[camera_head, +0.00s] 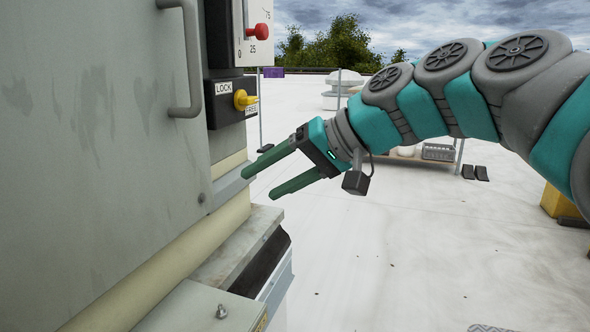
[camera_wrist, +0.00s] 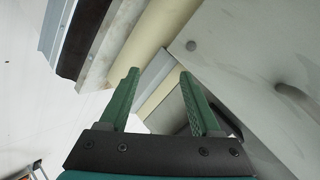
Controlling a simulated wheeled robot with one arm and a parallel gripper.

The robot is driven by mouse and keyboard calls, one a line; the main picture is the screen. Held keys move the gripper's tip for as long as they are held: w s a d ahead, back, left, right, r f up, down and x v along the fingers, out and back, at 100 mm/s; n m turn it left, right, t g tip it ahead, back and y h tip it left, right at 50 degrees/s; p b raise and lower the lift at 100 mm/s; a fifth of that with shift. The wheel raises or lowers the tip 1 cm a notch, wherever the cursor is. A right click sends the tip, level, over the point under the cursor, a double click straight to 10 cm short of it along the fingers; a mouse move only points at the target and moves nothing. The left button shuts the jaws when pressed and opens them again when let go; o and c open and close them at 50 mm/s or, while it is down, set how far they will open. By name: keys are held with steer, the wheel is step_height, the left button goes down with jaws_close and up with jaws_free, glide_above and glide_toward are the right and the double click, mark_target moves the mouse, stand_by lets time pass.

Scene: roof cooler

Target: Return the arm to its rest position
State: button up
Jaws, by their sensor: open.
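My gripper (camera_head: 258,184) is at the end of my teal and grey arm, which reaches in from the right in the head view. Its two green fingers are apart with nothing between them. They point left and down at the edge of the grey cooler cabinet (camera_head: 95,120), close to its lower corner; I cannot tell whether they touch it. In the wrist view my gripper (camera_wrist: 158,72) is also open, with the cabinet's panel (camera_wrist: 265,50) to the right and a cream strip (camera_wrist: 150,38) beyond the fingertips.
The cabinet carries a handle (camera_head: 192,60), a yellow lock knob (camera_head: 246,99) and a red lever (camera_head: 258,31). A ledge (camera_head: 240,245) juts out below the fingers. The white roof (camera_head: 420,250) is open to the right. A shelf with a grey crate (camera_head: 438,152) stands behind my arm.

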steer(key=s+d+f+g+h, duration=0.1)
steer(key=s+d+f+h, duration=0.2)
steer(key=s+d+f, duration=0.3)
steer(key=s+d+f+m+g+h+p, duration=0.1)
steer(key=s+d+f+h, duration=0.3)
steer(key=s+f, duration=0.7)
steer(key=s+d+f+m+g+h+p, duration=0.1)
steer(key=s+d+f+g+h, duration=0.2)
steer(key=s+d+f, duration=0.5)
step_height(320, 180, down, 5)
steer(key=shift+s+d+h, duration=0.3)
steer(key=shift+s+d, duration=0.1)
steer(key=shift+s, duration=0.35)
